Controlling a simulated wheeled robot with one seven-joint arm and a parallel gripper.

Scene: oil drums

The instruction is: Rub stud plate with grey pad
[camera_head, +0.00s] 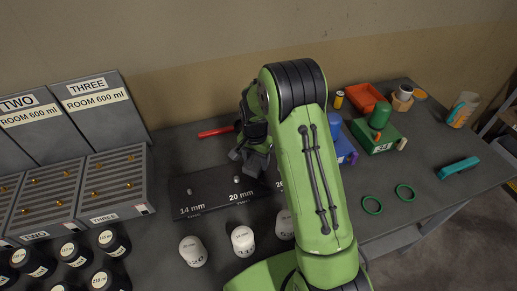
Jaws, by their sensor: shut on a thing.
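The stud plate (213,196) is a long black plate on the dark table. It carries labels "14 mm" and "20 mm", with a small metal stud by each. Its right end, with a third label partly showing, is hidden behind my green arm. My gripper (250,156) is over the plate's back edge, near the 20 mm stud, pointing down. It is shut on a dark grey block that looks like the grey pad (257,164). Whether the pad touches the plate cannot be told from this view.
White labelled pots (193,251) stand in front of the plate. A red-handled tool (215,131) lies behind it. Left are grey racks (116,186) and dark jars (114,243). Right are a green block (375,137), an orange tray (365,97) and green rings (372,205).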

